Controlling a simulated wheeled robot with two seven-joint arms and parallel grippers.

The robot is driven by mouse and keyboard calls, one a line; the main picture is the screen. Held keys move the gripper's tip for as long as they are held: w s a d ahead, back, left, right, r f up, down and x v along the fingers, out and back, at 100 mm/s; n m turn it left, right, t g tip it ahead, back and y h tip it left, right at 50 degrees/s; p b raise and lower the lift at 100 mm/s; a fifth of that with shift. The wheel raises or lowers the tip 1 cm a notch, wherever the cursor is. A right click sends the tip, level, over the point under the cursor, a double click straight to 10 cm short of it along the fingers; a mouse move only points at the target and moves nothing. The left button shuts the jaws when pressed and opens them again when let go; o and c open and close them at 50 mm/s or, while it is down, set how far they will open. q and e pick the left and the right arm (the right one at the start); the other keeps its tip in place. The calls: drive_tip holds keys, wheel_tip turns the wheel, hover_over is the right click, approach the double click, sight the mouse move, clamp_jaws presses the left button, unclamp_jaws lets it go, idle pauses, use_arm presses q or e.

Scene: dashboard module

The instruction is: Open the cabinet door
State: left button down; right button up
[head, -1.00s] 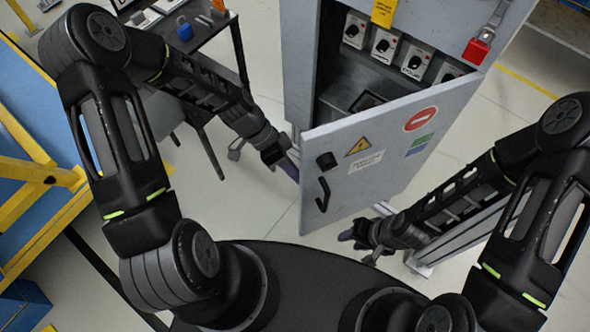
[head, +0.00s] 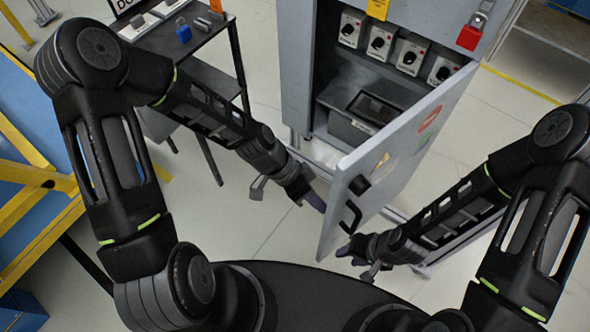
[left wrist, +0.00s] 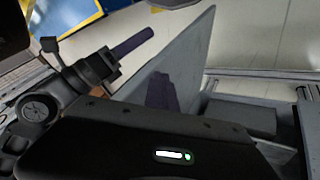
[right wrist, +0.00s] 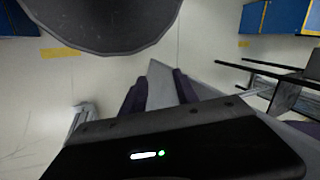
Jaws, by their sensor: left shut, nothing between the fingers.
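The grey cabinet (head: 297,75) stands at the upper middle of the head view with its door (head: 408,168) swung well open. The black door handle (head: 351,214) and a dark round lock (head: 358,184) are on the outer face. My left gripper (head: 316,201) is shut and empty at the inner side of the door, close to its free edge; contact is unclear. Its purple fingers (left wrist: 161,92) show against the door panel (left wrist: 190,60). My right gripper (head: 347,252) is open on the outer side, low near the handle. Its fingers (right wrist: 160,92) are apart, with the door panel showing between them.
A red padlock (head: 468,38) hangs on the front. A dark side table (head: 205,35) stands to the left, and a blue and yellow structure (head: 35,170) at far left.

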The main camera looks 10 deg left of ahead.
use_arm(q)
drive_tip(key=shift+s, duration=0.2)
drive_tip(key=shift+r, duration=0.1)
drive_tip(key=v, duration=0.7)
drive_tip(key=shift+a+r, duration=0.2)
drive_tip(key=shift+r, duration=0.05)
drive_tip(key=shift+a, duration=0.1)
idle(0.4)
